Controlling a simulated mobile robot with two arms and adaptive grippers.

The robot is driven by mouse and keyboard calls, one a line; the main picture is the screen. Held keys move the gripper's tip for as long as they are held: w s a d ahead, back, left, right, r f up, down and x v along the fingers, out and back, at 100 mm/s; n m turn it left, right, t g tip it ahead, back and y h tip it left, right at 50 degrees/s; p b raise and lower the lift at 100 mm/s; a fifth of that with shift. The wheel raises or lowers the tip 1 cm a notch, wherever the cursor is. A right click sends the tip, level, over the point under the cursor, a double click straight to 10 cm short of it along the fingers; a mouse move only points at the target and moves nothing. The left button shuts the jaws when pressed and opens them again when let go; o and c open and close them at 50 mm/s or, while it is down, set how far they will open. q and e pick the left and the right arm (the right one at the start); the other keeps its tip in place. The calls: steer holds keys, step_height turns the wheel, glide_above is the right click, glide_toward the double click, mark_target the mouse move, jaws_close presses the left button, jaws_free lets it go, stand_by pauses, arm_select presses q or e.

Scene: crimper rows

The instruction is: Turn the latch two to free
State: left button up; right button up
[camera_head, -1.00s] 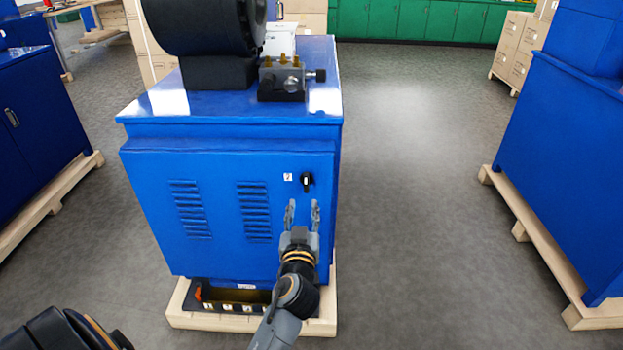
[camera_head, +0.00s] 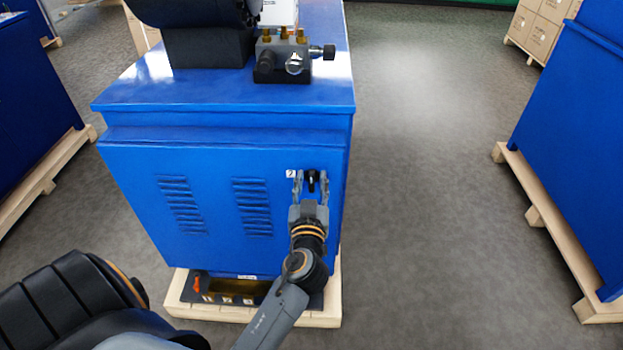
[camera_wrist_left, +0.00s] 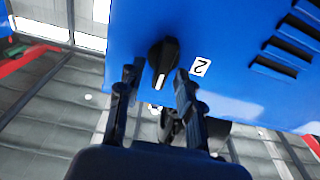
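The black latch (camera_head: 312,178) is a small knob on the front of the blue cabinet (camera_head: 130,170), beside a white label (camera_head: 290,174) with a "2". In the left wrist view the latch (camera_wrist_left: 163,64) shows a white mark on its handle, and the label (camera_wrist_left: 200,66) is to its right. My left gripper (camera_head: 311,182) is open, with one finger on each side of the latch. In the left wrist view both fingers of the left gripper (camera_wrist_left: 157,88) stand apart with a gap to the latch. My right gripper is not in view.
Vent slots (camera_head: 252,205) are left of the latch. A black tray (camera_head: 228,291) sits low in the cabinet's wooden pallet (camera_head: 328,310). A machine part with knobs (camera_head: 283,58) stands on top. Grey floor is free to the right, up to another blue cabinet (camera_head: 560,130).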

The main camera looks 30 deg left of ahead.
arm_select(q)
jaws_close()
